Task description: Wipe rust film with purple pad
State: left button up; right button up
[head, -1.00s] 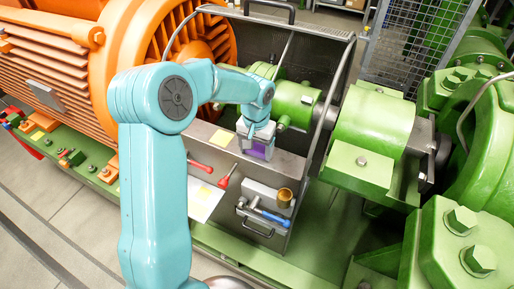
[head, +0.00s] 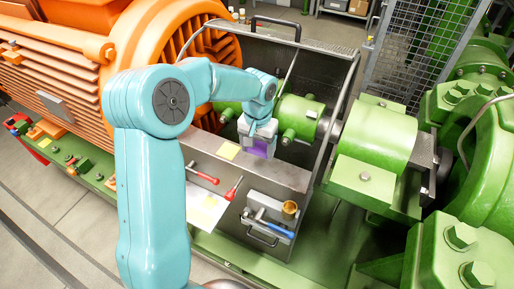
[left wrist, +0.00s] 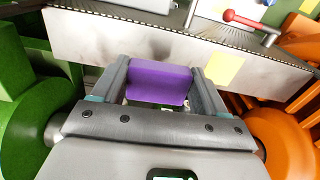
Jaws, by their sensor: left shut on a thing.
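My left gripper (head: 258,140) is shut on the purple pad (head: 258,150), above the top edge of the grey metal case wall (head: 265,175). In the left wrist view the pad (left wrist: 160,86) sits between both fingers. The wall (left wrist: 90,35) lies just beyond it. A faint brownish-dark smudge (left wrist: 160,45) shows on that wall, likely the rust film. I cannot tell whether the pad touches the wall. My right gripper is not in view.
Red-handled tools (head: 203,177), a white sheet (head: 206,206) and a tray with a blue-handled hammer (head: 273,228) and brass cup (head: 290,209) are on the wall's near side. A yellow note (head: 228,150) is left of the pad. Green machinery (head: 375,150) stands right, the orange motor (head: 70,60) left.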

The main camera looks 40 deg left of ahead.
pick_arm(q)
notch_tip(320, 180, up, 2)
jog(key=shift+p, duration=0.45)
jog(key=shift+r, duration=0.2)
